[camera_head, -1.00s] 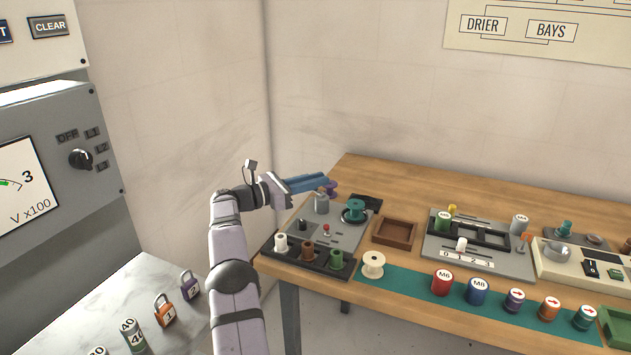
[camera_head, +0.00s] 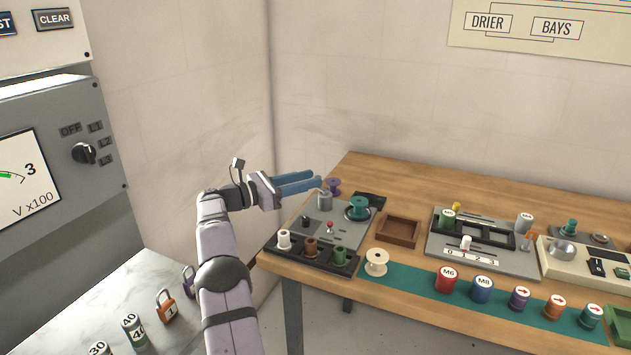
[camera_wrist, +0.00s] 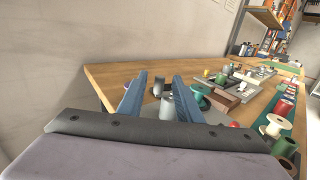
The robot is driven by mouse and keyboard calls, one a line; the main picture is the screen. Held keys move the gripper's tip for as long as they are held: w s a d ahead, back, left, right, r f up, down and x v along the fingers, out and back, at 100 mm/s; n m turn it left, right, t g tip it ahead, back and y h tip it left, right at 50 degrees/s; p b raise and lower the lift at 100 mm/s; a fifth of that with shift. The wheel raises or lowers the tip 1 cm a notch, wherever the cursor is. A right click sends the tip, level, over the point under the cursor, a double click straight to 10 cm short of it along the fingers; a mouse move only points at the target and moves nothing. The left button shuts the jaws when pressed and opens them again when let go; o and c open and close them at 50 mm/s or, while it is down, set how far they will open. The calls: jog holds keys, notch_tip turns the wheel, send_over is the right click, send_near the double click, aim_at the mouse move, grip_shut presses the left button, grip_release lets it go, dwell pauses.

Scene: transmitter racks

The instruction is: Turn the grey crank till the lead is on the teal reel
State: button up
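The grey crank (camera_head: 325,201) looks like a grey cylinder standing on the grey panel (camera_head: 345,234) at the table's left end. The teal reel (camera_head: 358,207) stands upright just right of it, and a purple reel (camera_head: 333,187) is behind it. My gripper (camera_head: 316,179) is open and empty, its blue fingers just above and left of the crank, apart from it as far as I can tell. In the wrist view the crank (camera_wrist: 167,106) shows between the spread fingers (camera_wrist: 159,78), with the teal reel (camera_wrist: 202,90) right of them. I cannot make out the lead.
A small red-topped lever (camera_head: 330,228) stands on the panel. A black rack (camera_head: 315,259) along its front holds white, brown and green spools. A brown tray (camera_head: 398,231) and a cream spool (camera_head: 376,262) are to the right. The wall is close behind my gripper.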

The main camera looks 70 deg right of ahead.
jog(key=shift+v, duration=1.8)
